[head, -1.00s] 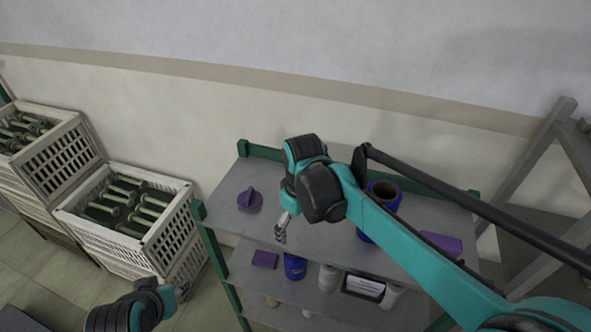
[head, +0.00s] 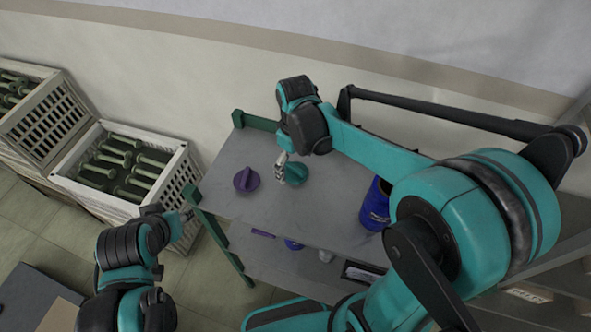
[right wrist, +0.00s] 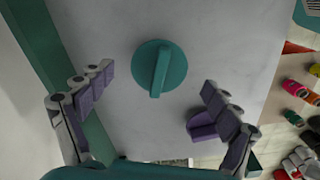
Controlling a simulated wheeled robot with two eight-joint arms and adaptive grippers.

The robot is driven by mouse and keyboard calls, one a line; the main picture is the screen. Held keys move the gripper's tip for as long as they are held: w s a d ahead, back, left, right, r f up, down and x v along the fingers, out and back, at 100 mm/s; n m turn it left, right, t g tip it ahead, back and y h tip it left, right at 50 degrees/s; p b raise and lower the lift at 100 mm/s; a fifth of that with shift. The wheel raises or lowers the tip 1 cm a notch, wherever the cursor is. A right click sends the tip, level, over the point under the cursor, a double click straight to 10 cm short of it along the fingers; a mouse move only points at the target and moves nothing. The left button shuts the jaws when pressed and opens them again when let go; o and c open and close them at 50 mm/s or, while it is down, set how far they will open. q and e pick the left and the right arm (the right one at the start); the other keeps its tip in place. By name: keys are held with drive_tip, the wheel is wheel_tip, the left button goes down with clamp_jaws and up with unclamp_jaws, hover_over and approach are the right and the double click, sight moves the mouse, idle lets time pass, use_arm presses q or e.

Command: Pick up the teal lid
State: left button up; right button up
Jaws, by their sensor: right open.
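The teal lid (head: 298,173) is a round disc with a raised bar handle, flat on the grey shelf top. In the right wrist view the teal lid (right wrist: 174,62) lies near the centre, its bar running up and down. My right gripper (head: 281,168) is beside and above it in the head view, partly covering it. In the right wrist view my right gripper (right wrist: 158,79) is open and empty, with fingers spread on both sides of the lid and apart from it. My left gripper (head: 187,214) is low at the left by the shelf's edge; its fingers are too small to judge.
A purple lid (head: 246,180) lies left of the teal one; it also shows in the right wrist view (right wrist: 203,130). A blue container (head: 375,206) stands to the right. Crates of green bobbins (head: 124,168) stand left of the shelf. The green rail (head: 256,121) edges the shelf's back.

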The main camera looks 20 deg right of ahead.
drive_tip(key=shift+w+f, duration=0.25)
drive_tip(key=shift+f, duration=0.8)
drive_tip(key=shift+s, duration=0.3)
drive_tip(key=shift+c, duration=0.3)
drive_tip(key=shift+w, duration=0.15)
drive_tip(key=c, duration=0.9)
